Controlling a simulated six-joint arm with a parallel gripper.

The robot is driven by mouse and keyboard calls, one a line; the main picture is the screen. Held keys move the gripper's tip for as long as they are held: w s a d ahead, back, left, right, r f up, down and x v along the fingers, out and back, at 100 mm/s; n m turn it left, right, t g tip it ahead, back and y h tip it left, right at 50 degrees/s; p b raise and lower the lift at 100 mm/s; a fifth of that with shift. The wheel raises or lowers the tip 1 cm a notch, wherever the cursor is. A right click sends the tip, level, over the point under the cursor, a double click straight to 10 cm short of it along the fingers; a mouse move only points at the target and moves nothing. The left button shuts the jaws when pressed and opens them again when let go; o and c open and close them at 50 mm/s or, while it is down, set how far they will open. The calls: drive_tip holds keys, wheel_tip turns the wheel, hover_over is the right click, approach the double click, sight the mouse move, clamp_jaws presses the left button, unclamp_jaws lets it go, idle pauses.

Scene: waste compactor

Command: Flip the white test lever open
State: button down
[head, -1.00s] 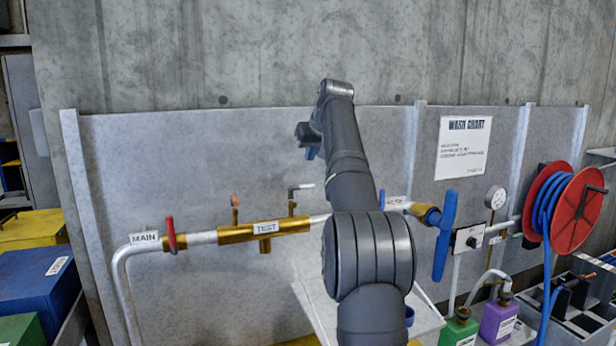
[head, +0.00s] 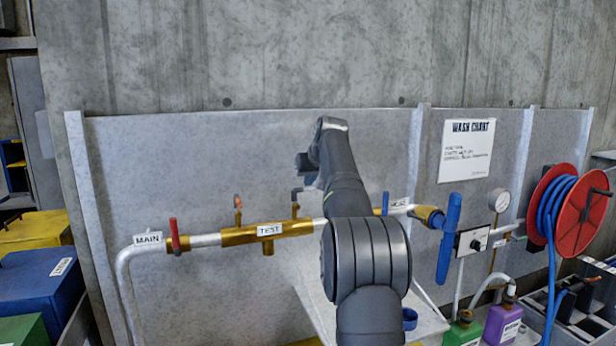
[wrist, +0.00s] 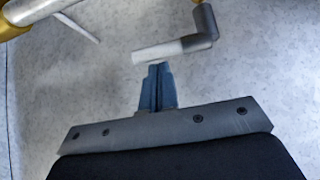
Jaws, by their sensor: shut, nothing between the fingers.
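The white test lever (wrist: 160,51) lies nearly level in the wrist view, joined at its right end to a grey bent stem (wrist: 205,25). My gripper (wrist: 158,67) is shut and empty. Its blue-grey fingertips are just below the lever in the picture; I cannot tell whether they touch it. In the head view, my gripper (head: 311,181) is just above the brass valve body with the TEST label (head: 268,230). There the lever is mostly lost behind or against the gripper, above the brass stem (head: 295,211).
A red handle (head: 174,235) stands on the pipe by the MAIN label (head: 148,239). A large blue handle (head: 448,238) and a gauge (head: 498,200) are at the right, near a red hose reel (head: 582,218).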

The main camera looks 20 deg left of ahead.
sight(314, 189)
drive_tip(key=shift+s+d+f, duration=0.2)
drive_tip(key=shift+s+d, duration=0.15)
drive_tip(key=shift+s, duration=0.05)
drive_tip(key=shift+s+d+m+t+h, duration=0.25)
drive_tip(key=shift+m+t+h, duration=0.15)
drive_tip(key=shift+m, duration=0.3)
drive_tip(key=m+h, duration=0.1)
drive_tip(key=s+m+t+h, duration=0.1)
drive_tip(key=m, duration=0.1)
drive_tip(key=s+d+m+h, duration=0.1)
drive_tip(key=m, duration=0.1)
drive_tip(key=shift+t, duration=0.3)
drive_tip(key=shift+s+a+m+h, duration=0.15)
drive_tip(key=shift+s+m+h, duration=0.75)
drive_tip(key=shift+m, duration=0.35)
drive_tip(key=shift+s+a+m+h, duration=0.2)
drive_tip(key=shift+s+m+h, duration=0.55)
drive_tip(key=shift+m+h, duration=0.45)
drive_tip(key=shift+s+a+m+h, duration=0.15)
drive_tip(key=shift+s+m+h, duration=0.65)
drive_tip(key=shift+m, duration=0.55)
drive_tip(key=shift+s+a, duration=0.1)
